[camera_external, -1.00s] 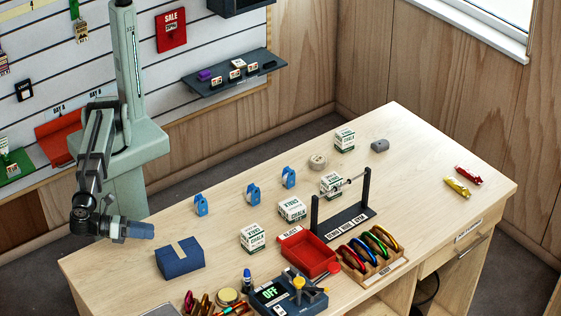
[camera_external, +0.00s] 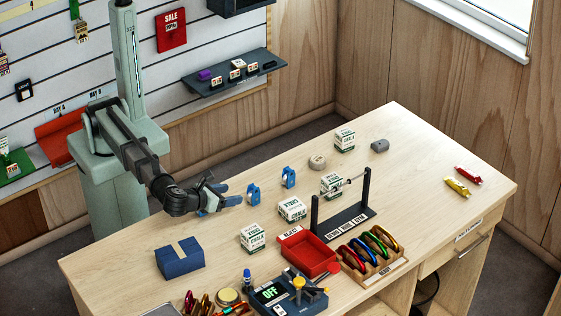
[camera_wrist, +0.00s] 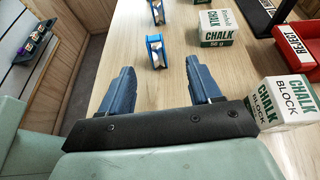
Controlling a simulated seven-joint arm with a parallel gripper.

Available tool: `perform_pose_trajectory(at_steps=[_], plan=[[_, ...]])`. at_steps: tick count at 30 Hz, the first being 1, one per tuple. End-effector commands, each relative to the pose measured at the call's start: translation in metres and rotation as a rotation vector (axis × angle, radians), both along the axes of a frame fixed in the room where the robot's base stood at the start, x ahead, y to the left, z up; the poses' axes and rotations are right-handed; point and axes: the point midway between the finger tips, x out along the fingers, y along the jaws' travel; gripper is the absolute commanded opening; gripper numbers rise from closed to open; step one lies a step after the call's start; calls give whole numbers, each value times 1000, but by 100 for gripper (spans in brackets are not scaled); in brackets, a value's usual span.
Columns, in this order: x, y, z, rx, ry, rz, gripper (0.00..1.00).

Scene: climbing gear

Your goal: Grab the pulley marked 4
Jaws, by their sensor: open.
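Two blue pulleys show clearly on the table: a middle one (camera_external: 253,193) and a farther one (camera_external: 288,177), both upright. In the wrist view the nearer one (camera_wrist: 156,51) stands just past and between my fingertips, and the other (camera_wrist: 157,12) is beyond it. A third pulley, seen earlier at the left of the row, is not visible now; my gripper covers its place. No number can be read on any pulley. My gripper (camera_external: 229,194) has blue fingers, is open and points right toward the middle pulley. In the wrist view the gap between its fingers (camera_wrist: 160,72) looks empty.
White chalk boxes (camera_external: 252,238) stand right of the row, one (camera_wrist: 283,102) close to my right finger in the wrist view. A blue block (camera_external: 180,262) lies front left. A red tray (camera_external: 311,257) and a black stand (camera_external: 343,222) are further right. The table's back edge is near.

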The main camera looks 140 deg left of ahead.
Motion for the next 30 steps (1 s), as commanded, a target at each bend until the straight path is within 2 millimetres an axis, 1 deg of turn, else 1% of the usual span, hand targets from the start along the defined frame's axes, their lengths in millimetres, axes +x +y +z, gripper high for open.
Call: perform_pose_trajectory(at_steps=[9,13,16,23,26,30], plan=[[-5,47,-19,0,0,2,63],[-5,63,-26,1,0,1,63],[-6,71,-29,1,-1,0,63],[-7,78,-31,1,-1,-1,63],[-9,85,-33,1,-2,1,63],[-15,101,-38,1,-1,2,63]])
